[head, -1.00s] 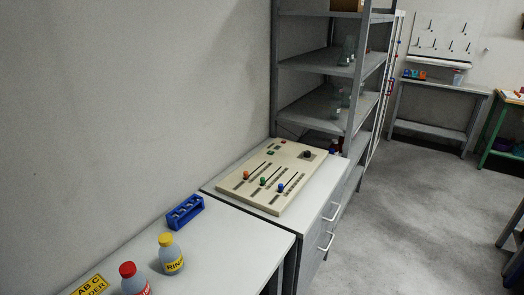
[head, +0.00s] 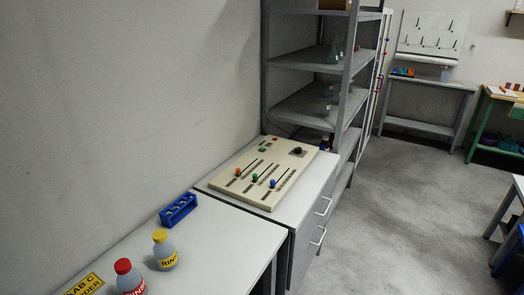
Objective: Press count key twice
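A beige control panel (head: 257,195) lies on a grey drawer cabinet (head: 302,220) in the middle of the head view. It has three sliders with an orange knob (head: 238,172), a green knob (head: 254,178) and a blue knob (head: 273,184). A black knob (head: 297,151) sits near its far right corner. Small green and red buttons (head: 263,149) show near its far edge. The labels are too small to read, so I cannot tell which one is the count key. Neither of my grippers is in view.
A white table (head: 215,235) in front holds a blue rack (head: 179,208), a yellow-capped bottle (head: 166,254), a red-capped bottle (head: 130,280) and a yellow sign (head: 84,286). A metal shelf (head: 312,105) stands behind the panel. The grey floor (head: 400,215) on the right is clear.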

